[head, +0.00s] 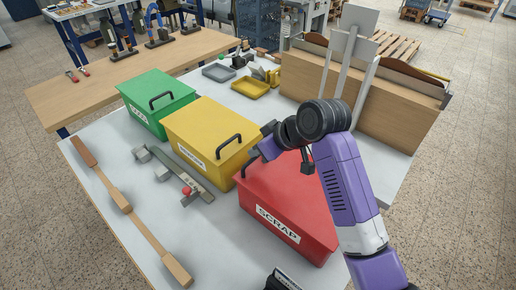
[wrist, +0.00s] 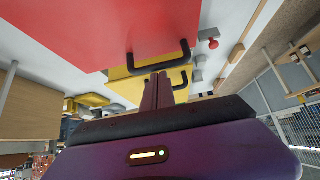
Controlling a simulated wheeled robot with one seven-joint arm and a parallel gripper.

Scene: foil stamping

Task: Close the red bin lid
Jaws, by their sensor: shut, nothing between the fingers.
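The red bin (head: 290,225) with a SCRAP label stands at the table's front right. Its red lid (head: 285,190) looks flat over the box in the head view, though my arm hides its right part. The lid's black handle (head: 245,168) is at its far left end. In the wrist view the red lid (wrist: 70,30) fills the upper left, with the black handle (wrist: 185,52) at its edge. My gripper (wrist: 157,78) is shut and empty, its fingertips close to the handle; contact cannot be told. In the head view my gripper (head: 257,153) is partly hidden by my wrist.
A yellow bin (head: 205,140) and a green bin (head: 150,100), both lidded, stand beyond the red one. A wooden paddle-like bar (head: 125,205) and a metal fixture (head: 180,175) lie left. A wooden box-like rack (head: 330,90) stands behind my arm.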

